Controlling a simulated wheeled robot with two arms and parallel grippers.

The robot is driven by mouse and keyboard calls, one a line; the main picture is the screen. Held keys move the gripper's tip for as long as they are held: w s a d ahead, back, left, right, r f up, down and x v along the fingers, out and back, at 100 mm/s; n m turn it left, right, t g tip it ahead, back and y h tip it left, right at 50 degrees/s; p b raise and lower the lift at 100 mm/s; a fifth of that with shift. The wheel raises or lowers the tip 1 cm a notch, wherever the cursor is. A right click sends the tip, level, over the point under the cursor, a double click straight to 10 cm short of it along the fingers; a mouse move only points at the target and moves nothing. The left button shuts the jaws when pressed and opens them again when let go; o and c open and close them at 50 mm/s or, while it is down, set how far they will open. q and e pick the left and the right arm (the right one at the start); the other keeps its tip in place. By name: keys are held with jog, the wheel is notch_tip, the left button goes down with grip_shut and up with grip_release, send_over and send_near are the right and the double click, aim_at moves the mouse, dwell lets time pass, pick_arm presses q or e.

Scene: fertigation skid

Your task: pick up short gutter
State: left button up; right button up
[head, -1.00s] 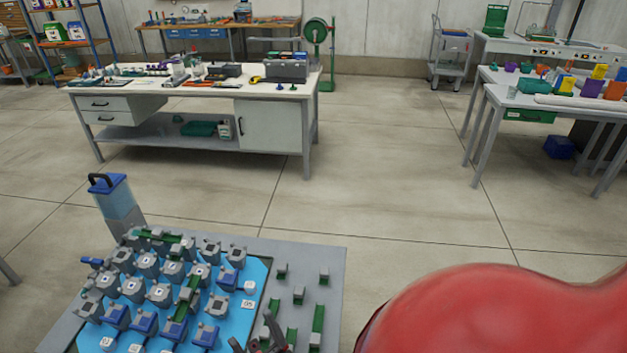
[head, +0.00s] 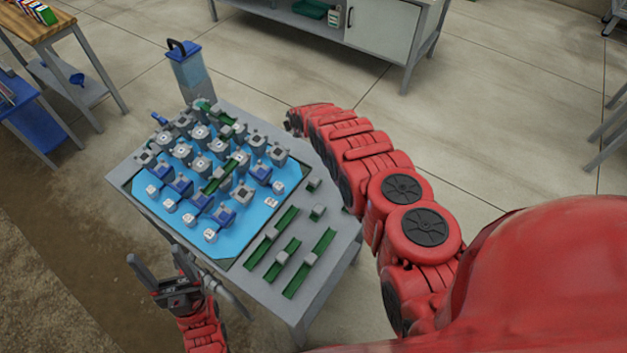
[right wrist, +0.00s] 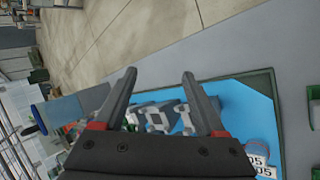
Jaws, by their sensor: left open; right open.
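Three green gutters with grey brackets lie side by side on the right of the grey table. The shortest gutter (head: 269,272) is the middle one, between a longer gutter on the left (head: 287,219) and the longest on the right (head: 323,246). My left gripper (head: 154,254) is open and empty at the table's front left edge, apart from the gutters. My right arm reaches over the table's far right side, and its gripper is not clear in the head view. In the right wrist view my right gripper (right wrist: 158,77) is open, with the blue board beyond it. No gutter shows between its fingers.
The blue board (head: 236,238) carries several grey and blue blocks and more green gutter pieces. Small green-and-grey pieces (head: 318,212) sit behind the gutters. A clear container with a blue lid (head: 191,72) stands at the table's far corner. A workbench (head: 385,30) is further back.

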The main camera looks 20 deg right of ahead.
jog(key=s+d+r+n+g, duration=0.1)
jog(key=s+r+n+g, duration=0.25)
jog(key=s, duration=0.55)
jog(key=s+d+r+n+g, duration=0.1)
jog(key=s+r+n+g, duration=0.3)
jog(key=s, duration=0.5)
jog(key=m+b, duration=0.1)
jog(key=b, duration=0.7)
send_over(314, 179)
jog(key=shift+g, duration=0.35)
jog(key=f, duration=0.8)
jog(key=shift+s+d+f, duration=0.2)
jog(key=shift+s+f, duration=0.05)
jog(key=shift+s, duration=0.15)
notch_tip(314, 179, down, 2)
jog(key=shift+b, duration=0.55)
jog(key=shift+f+p, duration=0.55)
jog(key=shift+p, duration=0.35)
jog(key=shift+w+a+f+p, duration=0.1)
jog(key=shift+f+p, duration=0.35)
jog(key=shift+f, duration=0.2)
jog(key=f, duration=0.1)
jog(key=f+p, duration=0.1)
jog(key=shift+w+a+f, duration=0.1)
jog(key=shift+w+f, duration=0.2)
jog(key=shift+f, duration=0.8)
